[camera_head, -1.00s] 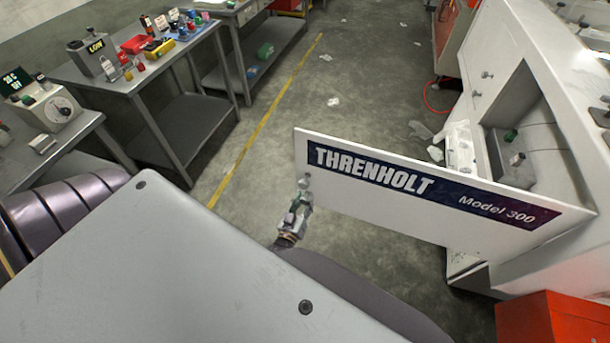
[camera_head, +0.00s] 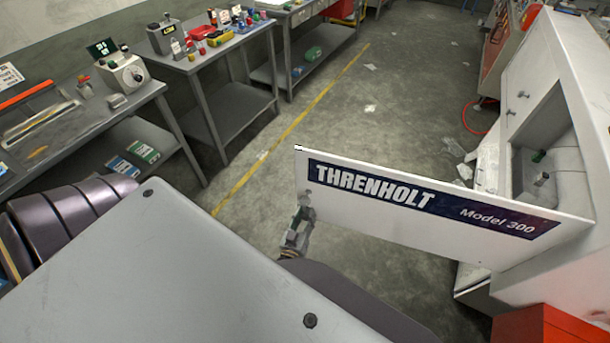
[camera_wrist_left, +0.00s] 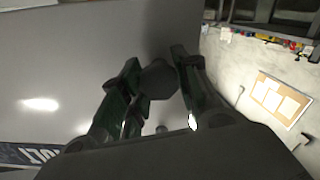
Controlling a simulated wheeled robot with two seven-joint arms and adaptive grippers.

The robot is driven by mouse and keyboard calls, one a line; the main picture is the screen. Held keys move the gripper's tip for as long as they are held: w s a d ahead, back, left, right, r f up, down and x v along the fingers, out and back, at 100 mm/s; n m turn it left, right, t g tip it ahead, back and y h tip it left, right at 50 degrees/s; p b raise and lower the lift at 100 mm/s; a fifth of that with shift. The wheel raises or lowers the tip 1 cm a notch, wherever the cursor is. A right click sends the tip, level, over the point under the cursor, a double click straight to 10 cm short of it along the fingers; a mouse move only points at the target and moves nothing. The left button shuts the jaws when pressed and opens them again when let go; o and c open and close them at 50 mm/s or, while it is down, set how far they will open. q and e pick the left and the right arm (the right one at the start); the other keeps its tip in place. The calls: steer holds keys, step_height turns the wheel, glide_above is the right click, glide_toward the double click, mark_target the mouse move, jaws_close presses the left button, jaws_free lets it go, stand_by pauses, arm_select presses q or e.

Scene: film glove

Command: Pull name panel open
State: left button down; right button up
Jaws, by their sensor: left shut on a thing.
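The name panel (camera_head: 400,232) is a white board with a dark blue strip reading THRENHOLT Model 300. It stands swung out from the white machine (camera_head: 545,90), and the machine's recess shows open behind it. My left gripper (camera_head: 304,208) is at the panel's free left edge. In the left wrist view the fingers of my left gripper (camera_wrist_left: 160,85) are closed around a dark round knob (camera_wrist_left: 159,78) on the grey-looking face of the panel (camera_wrist_left: 60,60). My right gripper is not in view.
A red box (camera_head: 545,325) stands below the machine at lower right. Grey workbenches (camera_head: 225,50) with small items line the left. The floor (camera_head: 370,120) between them is mostly clear, with a yellow line, paper scraps and a red hose (camera_head: 468,118).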

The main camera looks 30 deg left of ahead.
arm_select(q)
steer(key=shift+s, duration=0.1)
steer(key=c, duration=1.5)
jaws_free()
steer(key=o, duration=0.5)
steer(key=shift+c, duration=0.2)
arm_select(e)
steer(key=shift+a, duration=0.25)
arm_select(q)
steer(key=shift+s+d, duration=0.1)
steer(key=shift+s, duration=0.1)
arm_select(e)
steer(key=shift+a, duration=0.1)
